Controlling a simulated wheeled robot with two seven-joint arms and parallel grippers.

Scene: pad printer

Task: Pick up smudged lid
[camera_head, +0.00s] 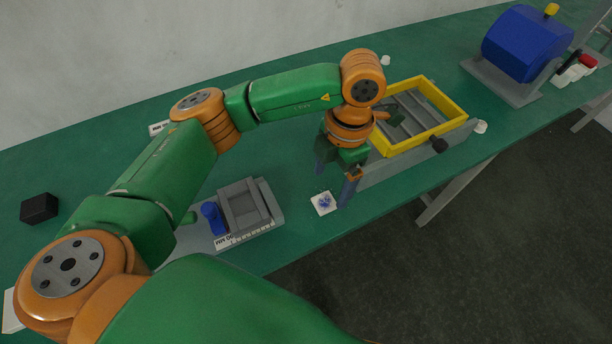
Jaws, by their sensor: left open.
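The smudged lid (323,203) is a small white square with a blue smudge on it. It lies flat on the green table near the front edge. My left gripper (333,180) is open and points down just above and behind the lid. Its fingers are spread, one to the left and one to the right, with nothing between them. The lid appears clear of both fingers, though the exact gap is hard to judge. My right gripper is not in view.
A grey fixture (246,205) with a blue cylinder (213,218) stands left of the lid. A yellow frame (457,108) over a grey unit stands close on the right. A blue machine (526,43) is at far right, a black block (39,208) at far left.

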